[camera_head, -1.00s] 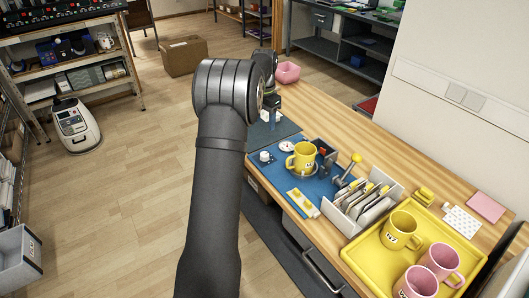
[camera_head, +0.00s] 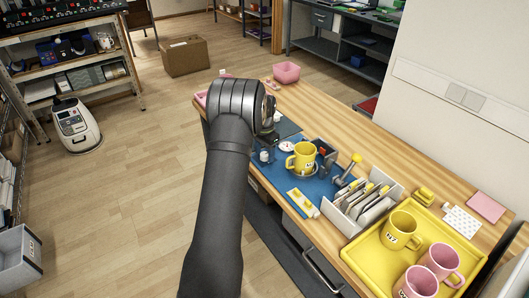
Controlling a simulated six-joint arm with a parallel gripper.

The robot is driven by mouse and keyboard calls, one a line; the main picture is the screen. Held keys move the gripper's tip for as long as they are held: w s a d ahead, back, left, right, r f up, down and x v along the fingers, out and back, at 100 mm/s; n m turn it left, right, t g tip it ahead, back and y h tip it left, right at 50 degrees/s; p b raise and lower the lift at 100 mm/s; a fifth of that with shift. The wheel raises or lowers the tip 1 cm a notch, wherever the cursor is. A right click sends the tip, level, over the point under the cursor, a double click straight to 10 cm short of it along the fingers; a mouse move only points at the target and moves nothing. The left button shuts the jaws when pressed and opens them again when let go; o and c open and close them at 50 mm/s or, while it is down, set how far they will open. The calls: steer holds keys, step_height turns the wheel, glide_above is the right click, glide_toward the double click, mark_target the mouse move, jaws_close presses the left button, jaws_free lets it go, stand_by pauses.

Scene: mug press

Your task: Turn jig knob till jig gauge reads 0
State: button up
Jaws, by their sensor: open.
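The jig stands on a blue mat (camera_head: 318,188) on the wooden bench and holds a yellow mug (camera_head: 301,157) upright. The jig gauge (camera_head: 286,146) is a small round white dial behind and left of the mug; its reading is too small to tell. A small pale knob (camera_head: 264,156) sits at the mat's left edge, left of the mug; I take it for the jig knob. My gripper (camera_head: 267,136) is open, a dark shape just above and behind that knob, mostly hidden by my arm. I cannot tell whether it touches the knob.
A lever with a yellow ball (camera_head: 356,158) stands right of the mug. A white rack (camera_head: 338,219) of packets is further right, then a yellow tray (camera_head: 352,250) with several mugs. A yellow-and-white packet (camera_head: 303,203) lies on the mat.

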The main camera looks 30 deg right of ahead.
steer(key=shift+c, duration=0.2)
steer(key=c, duration=0.9)
steer(key=shift+c, duration=0.2)
steer(key=shift+n, duration=0.4)
steer(key=n, duration=0.3)
steer(key=shift+n, duration=2.5)
steer(key=o, duration=1)
